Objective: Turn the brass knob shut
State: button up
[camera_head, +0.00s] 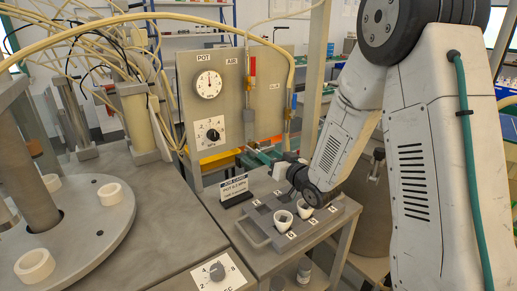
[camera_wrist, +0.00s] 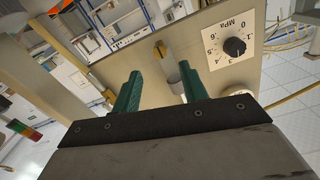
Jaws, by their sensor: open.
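In the wrist view, a small brass-coloured piece (camera_wrist: 160,49), apparently the brass knob, shows at the end of a pale grey cylinder (camera_wrist: 171,69) in front of the panel. My gripper (camera_wrist: 160,72) is open, with its two green fingers on either side of the cylinder's line of sight. I cannot tell whether they touch it. In the head view, my gripper (camera_head: 257,156) is low at the upright panel (camera_head: 270,90), below the AIR label. The knob is too small to make out clearly there.
A black regulator knob (camera_wrist: 235,46) sits on the panel beside my fingers. A gauge (camera_head: 209,84) is above it. Hoses hang at the left.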

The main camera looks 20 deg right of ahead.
aim_at(256, 146)
jog(key=x, duration=0.7)
jog(key=shift+w, duration=0.25)
jog(key=shift+a, duration=0.1)
grip_shut()
